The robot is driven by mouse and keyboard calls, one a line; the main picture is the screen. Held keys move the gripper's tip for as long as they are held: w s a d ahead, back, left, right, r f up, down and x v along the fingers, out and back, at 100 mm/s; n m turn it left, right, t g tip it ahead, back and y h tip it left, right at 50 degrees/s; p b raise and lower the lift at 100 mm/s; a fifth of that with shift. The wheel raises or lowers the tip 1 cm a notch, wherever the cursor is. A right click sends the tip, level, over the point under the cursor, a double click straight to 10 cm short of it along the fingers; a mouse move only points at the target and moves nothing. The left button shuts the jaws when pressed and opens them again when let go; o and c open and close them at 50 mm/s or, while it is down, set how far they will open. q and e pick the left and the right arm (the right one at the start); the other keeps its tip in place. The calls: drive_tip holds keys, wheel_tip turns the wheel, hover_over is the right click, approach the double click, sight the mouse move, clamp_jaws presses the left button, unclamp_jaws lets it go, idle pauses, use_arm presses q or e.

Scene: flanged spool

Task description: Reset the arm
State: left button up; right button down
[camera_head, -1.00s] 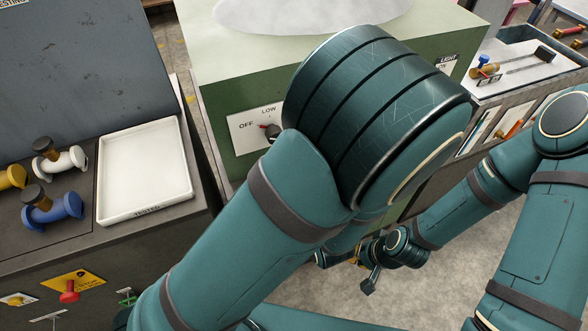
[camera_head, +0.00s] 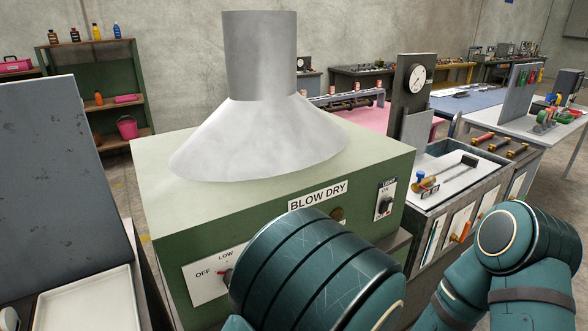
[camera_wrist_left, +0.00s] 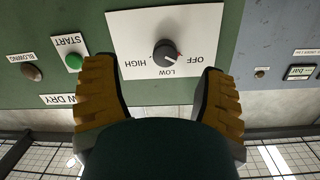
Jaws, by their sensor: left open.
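The green blow-dry cabinet (camera_head: 180,210) stands in the middle of the head view, with a grey hood on top. Its white dial plate (camera_head: 205,275) carries a dark knob (camera_head: 228,277), partly behind my left arm. In the left wrist view the knob (camera_wrist_left: 165,53) sits between and beyond the fingertips of my left gripper (camera_wrist_left: 161,70). The gripper is open and empty, with a visible gap on both sides of the knob. My left gripper is hidden in the head view. My right gripper is out of view.
A green START button (camera_wrist_left: 73,62) and a brown button (camera_wrist_left: 32,73) are left of the dial in the wrist view. A white tray (camera_head: 90,305) stands at the lower left. A bench with a gauge (camera_head: 417,78) stands right of the cabinet.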

use_arm(q)
wheel_tip(320, 180, down, 10)
drive_tip(key=w+a+g+h, duration=0.2)
drive_tip(key=g+h, duration=0.2)
drive_tip(key=s+f+m+g+h, duration=0.2)
drive_tip(key=s+f+g+h, duration=0.6)
drive_tip(key=f, duration=0.4)
drive_tip(key=shift+s+d+g+h, duration=0.15)
drive_tip(key=shift+s+g+h, duration=0.25)
drive_tip(key=shift+s, duration=0.1)
drive_tip(key=shift+c, duration=0.2)
